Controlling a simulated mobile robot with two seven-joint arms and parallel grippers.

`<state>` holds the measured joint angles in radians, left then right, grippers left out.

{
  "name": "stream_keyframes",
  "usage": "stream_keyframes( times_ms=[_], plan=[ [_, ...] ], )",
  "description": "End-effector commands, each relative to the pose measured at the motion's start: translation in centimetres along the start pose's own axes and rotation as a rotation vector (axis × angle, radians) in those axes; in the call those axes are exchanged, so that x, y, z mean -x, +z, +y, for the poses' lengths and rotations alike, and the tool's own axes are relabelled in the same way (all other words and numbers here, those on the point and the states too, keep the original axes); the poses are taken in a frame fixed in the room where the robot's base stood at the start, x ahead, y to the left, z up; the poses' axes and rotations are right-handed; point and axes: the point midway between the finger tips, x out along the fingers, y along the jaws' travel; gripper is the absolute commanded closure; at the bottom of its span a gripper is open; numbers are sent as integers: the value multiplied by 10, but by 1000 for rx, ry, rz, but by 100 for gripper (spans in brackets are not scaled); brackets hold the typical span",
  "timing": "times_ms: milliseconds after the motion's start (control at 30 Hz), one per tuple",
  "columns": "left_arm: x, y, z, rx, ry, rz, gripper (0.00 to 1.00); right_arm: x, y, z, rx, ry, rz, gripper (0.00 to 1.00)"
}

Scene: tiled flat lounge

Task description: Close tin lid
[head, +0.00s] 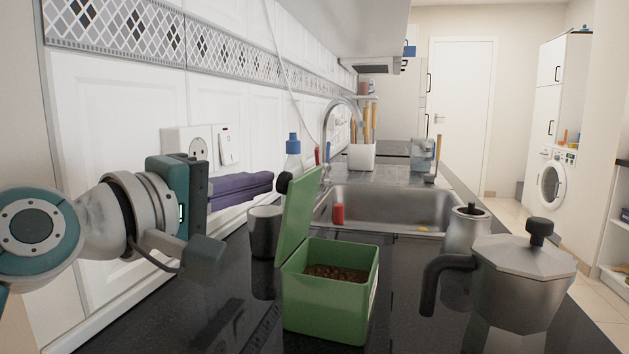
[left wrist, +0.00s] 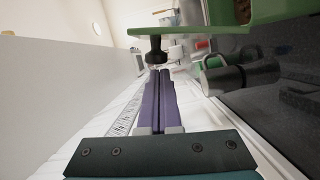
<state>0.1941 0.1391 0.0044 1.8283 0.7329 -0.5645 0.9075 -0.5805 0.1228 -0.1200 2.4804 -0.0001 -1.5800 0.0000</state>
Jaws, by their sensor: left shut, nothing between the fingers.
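A green tin (head: 325,313) stands on the dark counter, filled with brown grounds or beans. The lid also crosses the top of the left wrist view (left wrist: 190,31). My left gripper (head: 200,196) is shut and empty, held above the counter to the left of the lid and apart from it. My right gripper does not show.
A dark cup (head: 264,236) stands just behind and left of the tin. A moka pot (head: 515,285) and a metal canister (head: 466,232) stand to the right. A sink (head: 385,208) is behind.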

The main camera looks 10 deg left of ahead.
Motion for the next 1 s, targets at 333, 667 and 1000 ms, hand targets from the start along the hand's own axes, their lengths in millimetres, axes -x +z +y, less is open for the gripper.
stream_keyframes(
  times_ms=[333,667,1000],
  plan=[
    [0,0,0,-4,-1,0,100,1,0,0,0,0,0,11],
    [-1,5,4,-61,-15,-1,100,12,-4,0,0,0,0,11],
    [-2,9,7,-118,-28,-1,100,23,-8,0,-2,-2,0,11]
  ],
)
